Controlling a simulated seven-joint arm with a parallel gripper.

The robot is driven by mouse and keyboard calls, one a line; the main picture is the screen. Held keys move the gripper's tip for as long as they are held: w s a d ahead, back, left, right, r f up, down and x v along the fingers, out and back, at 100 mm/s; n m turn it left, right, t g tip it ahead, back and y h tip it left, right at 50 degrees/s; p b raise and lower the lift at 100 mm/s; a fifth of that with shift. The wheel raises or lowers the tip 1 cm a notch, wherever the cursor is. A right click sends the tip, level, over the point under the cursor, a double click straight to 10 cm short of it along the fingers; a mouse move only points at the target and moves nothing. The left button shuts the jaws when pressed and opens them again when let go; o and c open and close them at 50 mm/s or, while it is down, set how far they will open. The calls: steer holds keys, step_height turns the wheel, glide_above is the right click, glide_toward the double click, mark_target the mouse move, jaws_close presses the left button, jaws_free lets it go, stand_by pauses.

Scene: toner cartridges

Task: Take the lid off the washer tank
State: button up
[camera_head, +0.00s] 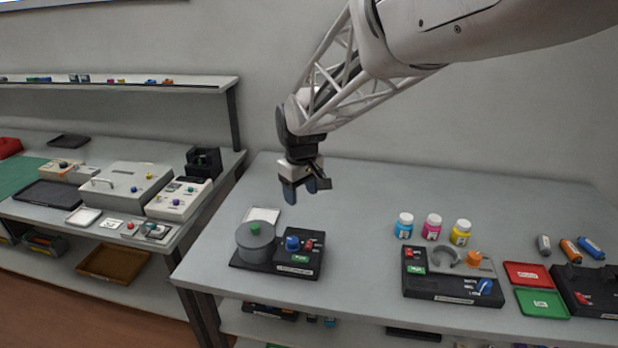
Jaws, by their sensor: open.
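The washer tank (256,252) is a grey round drum at the left of the near table, on a black base (297,271). Its grey lid (255,235) with a green knob (255,228) sits on top. The base carries a blue knob (292,243) and a red switch to the right of the tank. My gripper (305,188) points down, open and empty, above and to the right of the tank, well clear of the lid. The tank's inside is hidden by the lid.
A white tray (262,215) lies behind the tank. Blue, magenta and yellow bottles (432,227) stand at the right behind a black device (455,289). Red and green trays (541,303) lie farther right. The table's middle (360,240) is clear.

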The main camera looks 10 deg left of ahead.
mark_target(254, 226)
steer(key=a+f+n, duration=0.1)
steer(key=a+f, duration=0.1)
steer(key=a, duration=0.2)
steer(key=w+a+f+n, duration=0.1)
steer(key=a+f, duration=0.2)
steer(key=a, duration=0.2)
steer(key=w+a+f+n, duration=0.1)
steer(key=a+f, duration=0.1)
steer(key=a, duration=0.3)
steer(key=shift+w+a+f+g, duration=0.15)
steer(key=shift+a+f+g, duration=0.05)
steer(key=shift+a+g, duration=0.1)
steer(key=shift+f, duration=0.1)
steer(key=shift+d+f, duration=0.1)
steer(key=shift+f, duration=1.1)
steer(key=shift+f, duration=0.1)
steer(key=shift+f, duration=2.55)
steer(key=c, duration=1)
